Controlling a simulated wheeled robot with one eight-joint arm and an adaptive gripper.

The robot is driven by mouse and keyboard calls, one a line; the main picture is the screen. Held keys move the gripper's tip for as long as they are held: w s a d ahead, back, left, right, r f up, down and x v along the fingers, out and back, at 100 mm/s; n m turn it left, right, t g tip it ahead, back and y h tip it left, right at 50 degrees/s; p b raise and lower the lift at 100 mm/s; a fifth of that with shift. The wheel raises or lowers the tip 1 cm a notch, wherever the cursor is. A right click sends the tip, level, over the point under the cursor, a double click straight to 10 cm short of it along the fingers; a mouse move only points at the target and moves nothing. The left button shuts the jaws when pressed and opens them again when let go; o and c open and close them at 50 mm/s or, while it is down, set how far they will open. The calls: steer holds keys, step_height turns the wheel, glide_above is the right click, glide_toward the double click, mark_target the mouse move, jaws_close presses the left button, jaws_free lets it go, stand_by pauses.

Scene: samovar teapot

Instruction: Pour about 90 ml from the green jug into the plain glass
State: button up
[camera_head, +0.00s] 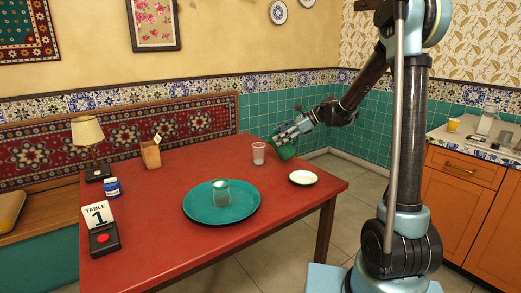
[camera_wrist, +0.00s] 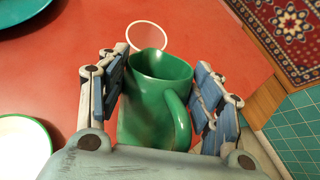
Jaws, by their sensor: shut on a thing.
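The green jug (camera_head: 287,152) is at the table's far right edge in the head view. My gripper (camera_head: 292,133) is shut on it. In the wrist view the fingers of my gripper (camera_wrist: 163,80) press on both sides of the jug (camera_wrist: 150,115), whose handle faces the camera. I cannot tell the jug's exact tilt or its contents. A clear glass (camera_head: 259,153) stands on the red table just left of the jug; its pale rim (camera_wrist: 147,35) shows beyond the jug's mouth. A second glass (camera_head: 221,193) stands on the round teal tray (camera_head: 245,207).
A white saucer (camera_head: 303,178) lies right of the tray, near the jug. A lamp (camera_head: 88,135), blue-labelled jar (camera_head: 112,187), paper bag (camera_head: 151,154) and table sign (camera_head: 97,216) stand at the left. The table (camera_head: 165,250) is clear in front of the tray.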

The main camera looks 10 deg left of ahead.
steer(key=shift+s+a+h, duration=0.2)
steer(key=shift+a+h, duration=0.1)
steer(key=shift+a, duration=0.15)
steer(key=shift+s+a+r+t+h+p, duration=0.15)
steer(key=shift+a+r+t+h+p, duration=0.25)
steer(key=shift+h, duration=0.4)
steer(key=shift+a+r+n+h, duration=0.15)
steer(key=shift+r+n+h, duration=0.05)
steer(key=shift+n+h, duration=0.1)
steer(key=shift+s+a+r+t+h+p, duration=0.15)
steer(key=shift+a+r+t+h+p, duration=0.15)
steer(key=shift+h+p, duration=0.45)
steer(key=shift+s+a+r+t+h+p, duration=0.1)
steer(key=shift+a+r+t+h+p, duration=0.15)
steer(key=shift+h+p, duration=0.45)
steer(key=shift+s+a+r+n+h+p, duration=0.25)
steer(key=shift+a+h+p, duration=0.3)
steer(key=shift+p, duration=0.8)
steer(key=shift+s+a+r+t+h, duration=0.15)
steer(key=shift+s+a+t+h, duration=0.15)
steer(key=shift+a+h, duration=0.35)
stand_by(1.2)
steer(key=shift+w, duration=0.1)
